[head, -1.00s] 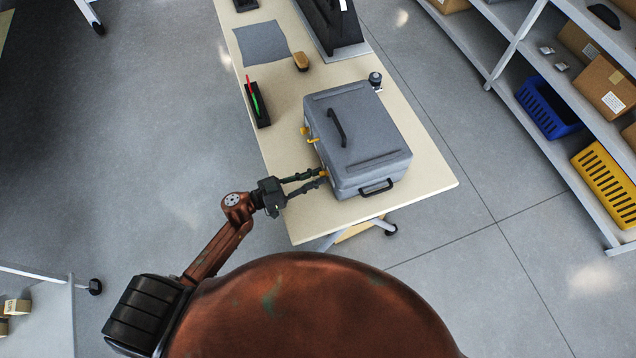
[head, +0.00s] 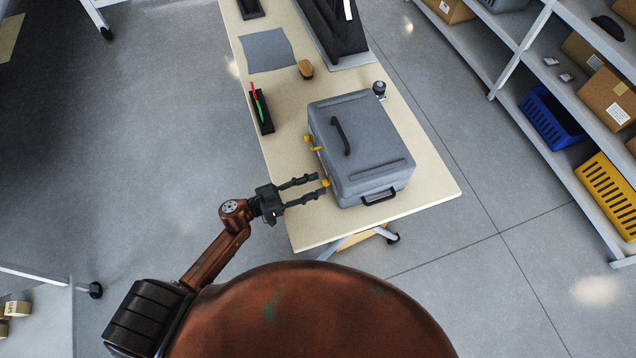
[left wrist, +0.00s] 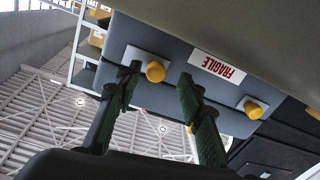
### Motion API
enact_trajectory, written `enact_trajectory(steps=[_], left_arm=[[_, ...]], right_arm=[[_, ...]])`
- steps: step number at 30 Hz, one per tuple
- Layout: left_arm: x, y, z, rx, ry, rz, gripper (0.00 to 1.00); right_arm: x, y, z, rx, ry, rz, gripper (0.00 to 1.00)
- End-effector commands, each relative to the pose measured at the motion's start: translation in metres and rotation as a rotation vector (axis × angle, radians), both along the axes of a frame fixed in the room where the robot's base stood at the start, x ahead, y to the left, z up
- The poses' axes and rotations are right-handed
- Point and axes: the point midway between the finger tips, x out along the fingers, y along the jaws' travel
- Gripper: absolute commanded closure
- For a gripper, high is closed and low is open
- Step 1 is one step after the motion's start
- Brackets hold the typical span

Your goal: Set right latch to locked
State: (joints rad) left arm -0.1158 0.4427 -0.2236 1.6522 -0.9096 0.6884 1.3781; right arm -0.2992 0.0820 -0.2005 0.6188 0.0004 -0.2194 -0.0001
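A grey case (head: 365,150) stands on the table, its latch side facing left in the head view. The right latch's yellow knob (head: 326,182) is at the end nearer me. In the left wrist view the picture is upside down, and this knob (left wrist: 155,71) shows on a pale plate at the left. The other latch's yellow knob (head: 308,138) is farther away; it also shows in the wrist view (left wrist: 253,109). My left gripper (head: 321,184) is open and empty, its fingertips just short of the right latch knob. My right gripper is out of view.
The table (head: 425,195) also holds a black holder with pens (head: 261,110), a brush (head: 305,69) and a grey cloth (head: 266,51). Shelves (head: 510,110) stand at right; floor left of the table is clear.

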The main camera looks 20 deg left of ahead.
Motion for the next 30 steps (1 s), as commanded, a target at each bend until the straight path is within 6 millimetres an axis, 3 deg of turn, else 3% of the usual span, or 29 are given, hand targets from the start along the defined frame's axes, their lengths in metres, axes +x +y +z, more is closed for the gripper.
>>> enact_trajectory(steps=[9,15,30], left_arm=[[-0.043,0.05,-0.001,0.002,0.003,0.0,0.64],[-0.061,0.073,0.0,0.002,0.001,0.001,0.64],[-0.067,0.08,0.001,0.0,0.0,0.0,0.64]], right_arm=[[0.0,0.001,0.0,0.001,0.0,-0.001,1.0],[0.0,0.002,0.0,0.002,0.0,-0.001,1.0],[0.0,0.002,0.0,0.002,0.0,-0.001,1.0]])
